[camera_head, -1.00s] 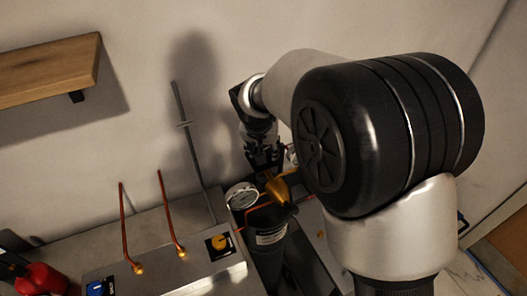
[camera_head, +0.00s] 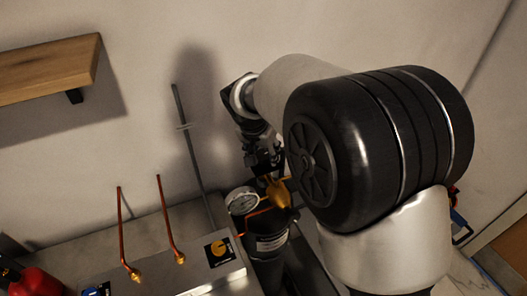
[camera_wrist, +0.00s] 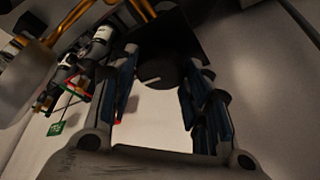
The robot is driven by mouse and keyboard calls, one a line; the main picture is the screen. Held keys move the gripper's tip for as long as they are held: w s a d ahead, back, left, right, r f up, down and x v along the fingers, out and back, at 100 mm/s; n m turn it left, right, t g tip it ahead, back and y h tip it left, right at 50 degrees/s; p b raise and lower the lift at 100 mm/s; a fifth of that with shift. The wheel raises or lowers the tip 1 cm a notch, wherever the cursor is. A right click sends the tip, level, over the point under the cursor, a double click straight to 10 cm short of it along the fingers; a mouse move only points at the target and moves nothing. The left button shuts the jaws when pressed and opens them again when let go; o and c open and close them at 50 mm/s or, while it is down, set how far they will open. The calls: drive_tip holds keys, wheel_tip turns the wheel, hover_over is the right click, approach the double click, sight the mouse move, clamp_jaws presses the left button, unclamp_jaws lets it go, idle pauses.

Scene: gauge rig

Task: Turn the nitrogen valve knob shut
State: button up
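In the head view my gripper (camera_head: 264,164) is above the brass regulator (camera_head: 279,192) on the dark cylinder (camera_head: 268,245), pointing down; its fingertips are partly hidden. In the wrist view its two fingers (camera_wrist: 160,88) are spread apart. A dark round knob (camera_wrist: 160,70) with a short white mark shows between and beyond the fingertips. I cannot tell whether either finger touches it, and no label on it can be read. A blue knob (camera_head: 94,292) is partly cut off at the bottom edge.
A round white gauge (camera_head: 242,201) stands left of the regulator, close to my gripper. Two copper pipes (camera_head: 168,220) rise from the grey box (camera_head: 170,272). A thin grey rod (camera_head: 193,150) stands near the wall. A wooden shelf (camera_head: 45,72) is at upper left.

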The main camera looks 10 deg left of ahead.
drive_tip(key=o, duration=0.4)
drive_tip(key=shift+c, duration=0.2)
drive_tip(key=shift+r, duration=0.1)
drive_tip(key=v, duration=1.1)
drive_tip(key=shift+s+r, duration=0.2)
drive_tip(key=shift+r, duration=0.15)
